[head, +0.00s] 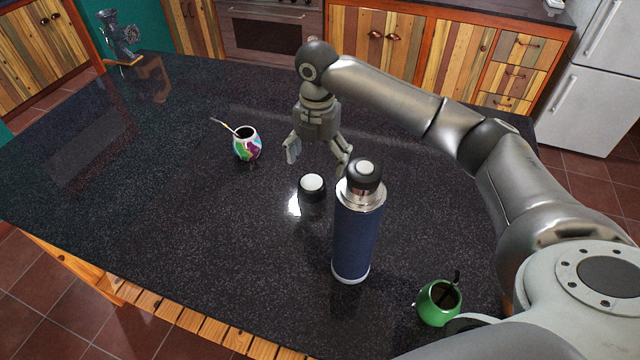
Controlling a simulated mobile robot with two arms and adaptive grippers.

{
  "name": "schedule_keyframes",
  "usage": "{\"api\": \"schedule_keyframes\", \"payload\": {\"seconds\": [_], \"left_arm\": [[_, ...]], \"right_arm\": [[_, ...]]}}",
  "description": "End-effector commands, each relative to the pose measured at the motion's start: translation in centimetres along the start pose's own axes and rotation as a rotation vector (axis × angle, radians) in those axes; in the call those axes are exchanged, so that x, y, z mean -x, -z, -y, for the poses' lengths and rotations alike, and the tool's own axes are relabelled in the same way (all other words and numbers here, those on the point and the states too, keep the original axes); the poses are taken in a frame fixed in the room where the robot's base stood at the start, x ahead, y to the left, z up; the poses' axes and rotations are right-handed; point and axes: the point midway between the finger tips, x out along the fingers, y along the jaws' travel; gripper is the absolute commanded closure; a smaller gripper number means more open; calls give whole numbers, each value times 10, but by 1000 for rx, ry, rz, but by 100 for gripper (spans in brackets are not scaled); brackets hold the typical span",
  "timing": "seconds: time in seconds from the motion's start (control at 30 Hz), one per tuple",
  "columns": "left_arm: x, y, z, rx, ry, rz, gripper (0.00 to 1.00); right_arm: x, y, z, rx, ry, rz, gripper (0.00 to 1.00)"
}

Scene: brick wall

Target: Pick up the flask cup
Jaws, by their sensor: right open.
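The flask cup (312,196) is a small dark cup with a pale round top, standing on the dark speckled counter (200,260). It is left of the blue flask (357,240), which stands upright with a steel neck and a black stopper. My right gripper (318,160) is open and empty, pointing down above and behind the cup. Its fingers are spread, and the right finger's tip is near the flask's stopper in the picture. Nothing is between the fingers. My left gripper does not show.
A colourful mate cup (247,148) with a metal straw stands to the left. A green mate cup (438,303) stands at front right, close to my arm. A metal grinder (120,38) is at the far left corner. The counter's left side is clear.

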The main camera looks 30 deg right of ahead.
Motion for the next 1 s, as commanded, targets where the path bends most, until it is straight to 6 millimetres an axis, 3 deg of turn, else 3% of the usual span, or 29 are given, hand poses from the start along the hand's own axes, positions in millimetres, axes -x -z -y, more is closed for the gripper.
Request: {"api": "schedule_keyframes", "payload": {"seconds": [0.33,0.6,0.9,1.0], "left_arm": [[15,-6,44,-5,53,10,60],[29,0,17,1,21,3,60],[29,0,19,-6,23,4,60],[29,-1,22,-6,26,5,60]], "right_arm": [[-33,0,-2,-1,2,-1,13],[-71,-2,-6,0,1,-1,13],[-77,-2,-6,1,-1,1,13],[-77,-2,-6,1,-1,1,26]]}}
